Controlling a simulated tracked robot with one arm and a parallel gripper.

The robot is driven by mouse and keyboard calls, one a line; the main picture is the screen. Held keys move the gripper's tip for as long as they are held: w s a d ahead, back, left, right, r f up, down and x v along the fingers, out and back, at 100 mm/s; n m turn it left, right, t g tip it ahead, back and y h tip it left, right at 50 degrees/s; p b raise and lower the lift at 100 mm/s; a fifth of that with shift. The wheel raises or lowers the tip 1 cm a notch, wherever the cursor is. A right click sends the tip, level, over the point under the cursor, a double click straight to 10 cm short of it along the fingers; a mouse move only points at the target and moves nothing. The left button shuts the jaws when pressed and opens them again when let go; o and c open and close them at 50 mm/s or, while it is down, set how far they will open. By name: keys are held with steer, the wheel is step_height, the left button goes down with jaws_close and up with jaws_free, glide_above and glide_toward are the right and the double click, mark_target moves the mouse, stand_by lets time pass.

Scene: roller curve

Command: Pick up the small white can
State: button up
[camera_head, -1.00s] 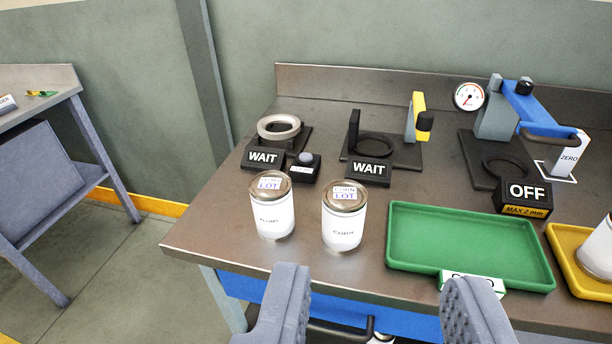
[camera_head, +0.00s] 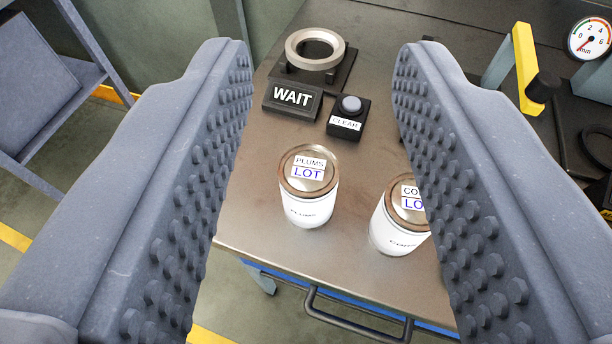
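Two small white cans with brown-rimmed lids stand upright on the metal bench. The can labelled PLUMS (camera_head: 306,190) is near the middle of the view, between and beyond my fingers. The can labelled CORN (camera_head: 393,226) stands to its right, partly hidden by my right finger. My gripper (camera_head: 322,60) is open wide and empty, with studded pads facing each other. Neither finger visibly holds a can.
A ring stand (camera_head: 316,50) with a WAIT sign (camera_head: 292,98) and a CLEAR button box (camera_head: 348,116) stand behind the PLUMS can. A yellow post (camera_head: 527,65) and dial gauge (camera_head: 592,36) are at right. The bench's front edge lies just before the cans.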

steer(key=o, duration=0.8)
steer(key=shift+w, duration=0.15)
steer(key=o, duration=0.4)
steer(key=w+n+g+p, duration=0.1)
steer(key=w+p, duration=0.1)
steer(key=w+a+n+p, duration=0.1)
steer(key=w+p, duration=0.1)
steer(key=p, duration=0.1)
steer(key=shift+a+r+g+y+p, duration=0.15)
steer(key=shift+g+y+p, duration=0.15)
steer(key=shift+g+y, duration=0.1)
steer(key=n+g+p, duration=1.3)
steer(key=g+p, duration=0.1)
steer(key=p, duration=1.7)
glide_above(308, 171)
step_height(308, 171, down, 14)
steer(key=r, duration=0.1)
steer(key=shift+h, duration=0.4)
step_height(308, 171, down, 14)
steer(key=shift+w+f+p, duration=0.1)
steer(key=shift+w+p, duration=0.05)
steer(key=shift+p, duration=1.1)
